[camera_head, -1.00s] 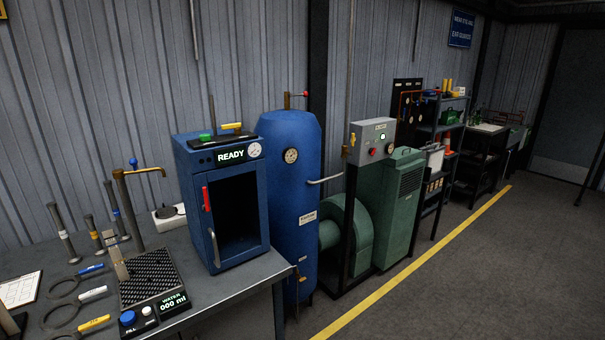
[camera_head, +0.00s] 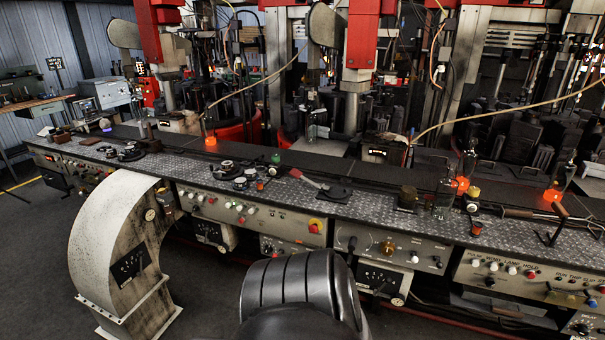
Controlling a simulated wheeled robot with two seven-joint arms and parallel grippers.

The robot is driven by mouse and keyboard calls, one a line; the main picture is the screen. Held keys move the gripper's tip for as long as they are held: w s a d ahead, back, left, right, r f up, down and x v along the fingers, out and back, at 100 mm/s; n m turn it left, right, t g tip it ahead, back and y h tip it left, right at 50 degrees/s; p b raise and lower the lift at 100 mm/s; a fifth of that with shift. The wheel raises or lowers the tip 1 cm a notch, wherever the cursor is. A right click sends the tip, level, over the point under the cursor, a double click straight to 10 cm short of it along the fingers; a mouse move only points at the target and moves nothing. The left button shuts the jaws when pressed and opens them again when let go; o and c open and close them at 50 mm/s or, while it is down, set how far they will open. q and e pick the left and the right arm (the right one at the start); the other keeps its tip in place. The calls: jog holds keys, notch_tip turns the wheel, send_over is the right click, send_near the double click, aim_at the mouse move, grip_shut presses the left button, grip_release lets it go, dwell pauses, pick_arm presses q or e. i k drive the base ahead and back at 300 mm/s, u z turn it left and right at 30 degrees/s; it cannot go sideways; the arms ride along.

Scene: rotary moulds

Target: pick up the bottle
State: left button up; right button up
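Clear glass bottles stand upright at the right part of a long metal-topped bench (camera_head: 385,205). One clear bottle (camera_head: 445,196) is on the bench's plate surface. A second clear bottle (camera_head: 470,163) is just behind it, with an orange glow at its foot. A third clear bottle (camera_head: 562,176) is farther right, also with an orange glow at its base. I cannot tell which of them the task means. Neither of my grippers is in view, and nothing is seen held.
A curved pale metal housing (camera_head: 105,240) stands before the bench at left. A black ribbed padded shape (camera_head: 300,290) fills the bottom middle. Red-framed machines (camera_head: 362,45) rise behind the bench. Small parts and a red-handled tool (camera_head: 305,178) lie on it. Dark floor is free at lower left.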

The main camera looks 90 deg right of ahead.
aim_at(446, 190)
jog(key=z, duration=3.8)
